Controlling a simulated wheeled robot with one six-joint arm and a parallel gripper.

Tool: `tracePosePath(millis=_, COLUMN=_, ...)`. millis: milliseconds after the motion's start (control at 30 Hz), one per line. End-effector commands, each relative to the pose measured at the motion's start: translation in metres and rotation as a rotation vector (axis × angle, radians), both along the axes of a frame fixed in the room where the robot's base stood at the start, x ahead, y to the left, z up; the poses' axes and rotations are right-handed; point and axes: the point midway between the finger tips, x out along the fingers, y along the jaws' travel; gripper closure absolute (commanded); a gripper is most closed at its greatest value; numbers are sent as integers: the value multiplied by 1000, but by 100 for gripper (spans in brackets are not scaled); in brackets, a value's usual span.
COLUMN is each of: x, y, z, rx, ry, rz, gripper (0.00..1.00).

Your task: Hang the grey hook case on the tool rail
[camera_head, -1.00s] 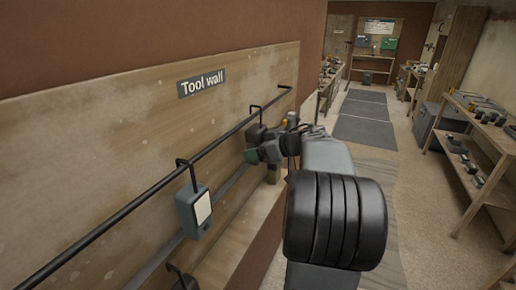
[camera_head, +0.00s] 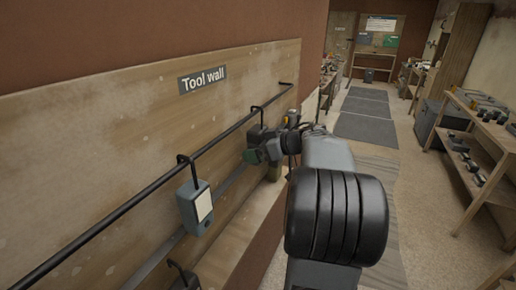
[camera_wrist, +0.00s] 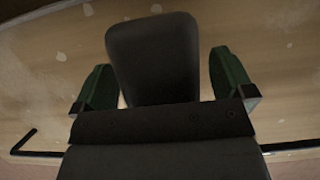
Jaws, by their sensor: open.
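The dark grey hook case (camera_head: 255,134) is at the far part of the black tool rail (camera_head: 146,190). Its bent hook appears to reach over the rail, though its exact seating is too small to tell. My gripper (camera_head: 262,153) is at the case's lower part, its green fingers open. In the wrist view, the case (camera_wrist: 153,58) stands between the two spread fingers of my gripper (camera_wrist: 163,66), with a visible gap on both sides. The case's front is partly hidden by the gripper in the head view.
A blue-grey case with a pale label (camera_head: 194,207) hangs on the rail nearer the camera. Another dark object (camera_head: 181,278) shows below it. The board with the "Tool wall" sign (camera_head: 202,80) is close behind. Shelves (camera_head: 485,140) stand right; the aisle floor (camera_head: 408,180) is clear.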

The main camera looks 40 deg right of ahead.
Motion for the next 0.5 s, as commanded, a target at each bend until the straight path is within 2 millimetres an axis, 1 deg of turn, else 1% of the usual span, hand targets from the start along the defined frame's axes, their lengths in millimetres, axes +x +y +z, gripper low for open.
tracePosePath(millis=167, x=-3, y=-2, z=1, rx=0, ry=0, rz=0, gripper=0)
tracePosePath(millis=267, x=-12, y=-7, z=5, rx=-1, ry=-1, rz=-4, gripper=0)
tracePosePath(millis=367, x=-27, y=-15, z=12, rx=-3, ry=-1, rz=-4, gripper=0)
tracePosePath(millis=500, x=-51, y=-28, z=23, rx=-3, ry=-2, rz=-5, gripper=0)
